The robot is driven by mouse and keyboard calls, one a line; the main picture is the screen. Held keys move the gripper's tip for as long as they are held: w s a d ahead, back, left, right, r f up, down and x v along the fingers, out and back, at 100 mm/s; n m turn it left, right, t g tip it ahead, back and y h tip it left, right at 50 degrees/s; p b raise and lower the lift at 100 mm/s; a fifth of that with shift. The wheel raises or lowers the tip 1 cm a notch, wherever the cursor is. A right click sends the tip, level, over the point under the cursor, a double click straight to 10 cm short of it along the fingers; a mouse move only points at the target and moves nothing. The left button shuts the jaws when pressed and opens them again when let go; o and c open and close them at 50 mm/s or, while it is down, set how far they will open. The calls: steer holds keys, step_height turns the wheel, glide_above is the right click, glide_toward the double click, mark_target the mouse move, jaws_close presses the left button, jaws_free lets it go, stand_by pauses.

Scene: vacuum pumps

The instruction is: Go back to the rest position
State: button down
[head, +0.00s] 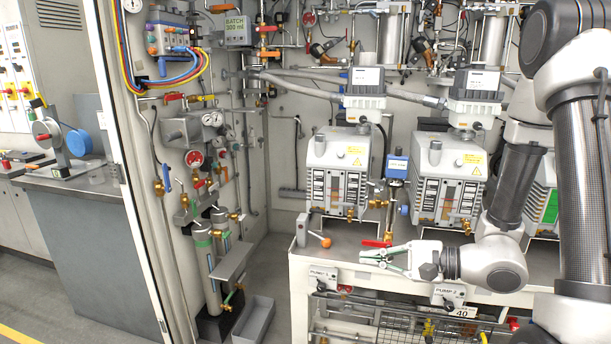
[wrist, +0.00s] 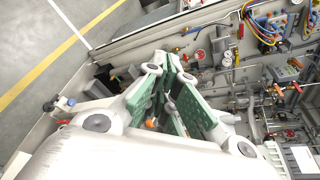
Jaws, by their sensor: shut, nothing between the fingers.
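My gripper (head: 366,254) reaches in from the right in the head view, above the front of the pump bench (head: 293,270). Its white fingers with green pads point left, and it is shut with nothing held. In the wrist view my gripper (wrist: 172,64) shows its green-padded fingers with the tips close together. The left vacuum pump (head: 338,165) stands behind it on the bench, and the second pump (head: 449,172) stands farther right. My arm hides part of a third pump at the right edge.
A red lever (head: 376,243) is right beside my fingers. An orange-knobbed lever (head: 321,240) stands on the bench to their left. A blue-topped valve (head: 397,167) is between the pumps. A grey bin (head: 254,320) is on the floor at left. Pipes and gauges cover the left panel.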

steer(key=s+d+n+g+h, duration=0.5)
steer(key=s+g, duration=0.4)
steer(key=s, duration=0.5)
steer(key=d+r+n+t+h, duration=0.1)
steer(key=d+r+n+h, duration=0.25)
steer(key=d, duration=0.45)
steer(key=d+r+n+t+h, duration=0.1)
steer(key=d+r+n+h, duration=0.2)
steer(key=d, duration=0.4)
step_height(320, 180, up, 8)
steer(key=d+n+t+h, duration=0.1)
steer(key=t+h, duration=0.1)
steer(key=t, duration=0.2)
steer(key=shift+t, duration=0.3)
